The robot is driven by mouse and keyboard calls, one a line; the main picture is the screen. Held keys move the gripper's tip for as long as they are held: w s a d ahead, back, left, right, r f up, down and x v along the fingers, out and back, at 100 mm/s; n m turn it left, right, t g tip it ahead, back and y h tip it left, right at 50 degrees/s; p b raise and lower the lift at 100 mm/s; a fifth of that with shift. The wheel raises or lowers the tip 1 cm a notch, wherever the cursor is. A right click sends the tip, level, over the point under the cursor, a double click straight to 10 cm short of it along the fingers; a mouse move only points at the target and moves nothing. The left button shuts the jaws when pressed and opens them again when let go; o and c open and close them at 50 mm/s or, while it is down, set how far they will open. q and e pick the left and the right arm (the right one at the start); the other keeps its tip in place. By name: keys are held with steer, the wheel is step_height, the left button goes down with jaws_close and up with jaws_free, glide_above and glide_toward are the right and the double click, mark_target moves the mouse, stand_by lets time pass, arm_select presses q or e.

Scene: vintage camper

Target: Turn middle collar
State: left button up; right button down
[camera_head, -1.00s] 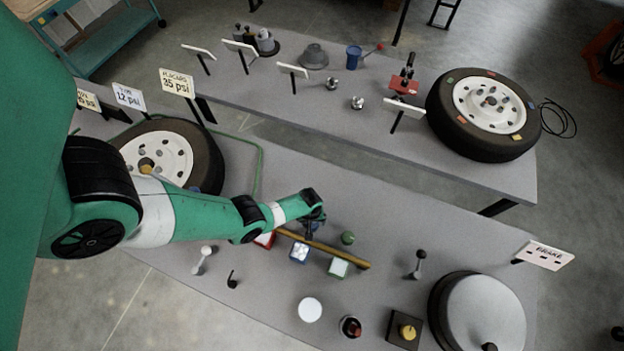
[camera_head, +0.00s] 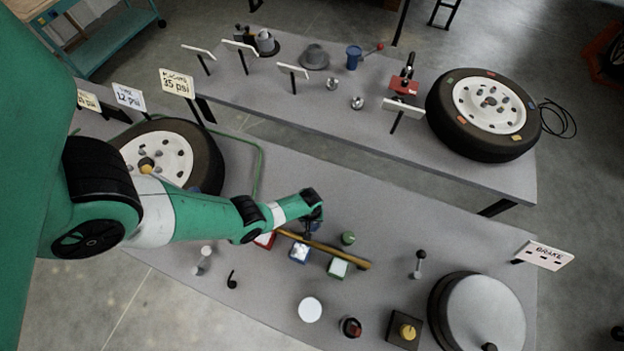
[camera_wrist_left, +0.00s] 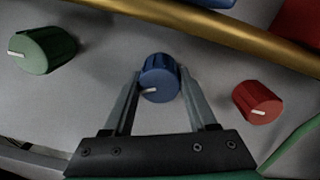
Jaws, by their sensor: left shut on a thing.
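The middle collar is a ribbed blue knob (camera_wrist_left: 159,78) with a white pointer mark, upright on the grey bench in the left wrist view. My left gripper (camera_wrist_left: 160,74) has one finger on each side of it and is shut on it. The white mark points left in that view. A green knob (camera_wrist_left: 43,50) stands to its left and a red knob (camera_wrist_left: 257,102) to its right, both apart from the fingers. In the head view my left gripper (camera_head: 314,224) mostly hides the blue knob. The green knob (camera_head: 348,238) shows beside it. My right gripper is not in view.
A brass bar (camera_head: 340,255) runs close by the knobs, with a blue box (camera_head: 299,252) and a green box (camera_head: 338,268) against it. A small lever (camera_head: 418,264), a yellow knob (camera_head: 407,332) and a large drum (camera_head: 485,315) stand to the right. A wheel (camera_head: 160,155) lies left.

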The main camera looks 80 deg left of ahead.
arm_select(q)
steer(key=shift+m, duration=3.1)
steer(key=o, duration=1.4)
steer(key=shift+c, duration=0.2)
step_height(320, 180, up, 12)
steer(key=p, duration=1.1)
steer(key=shift+a+f+p, duration=0.15)
steer(key=shift+f+p, duration=0.05)
steer(key=shift+p, duration=0.1)
steer(key=shift+s, duration=0.1)
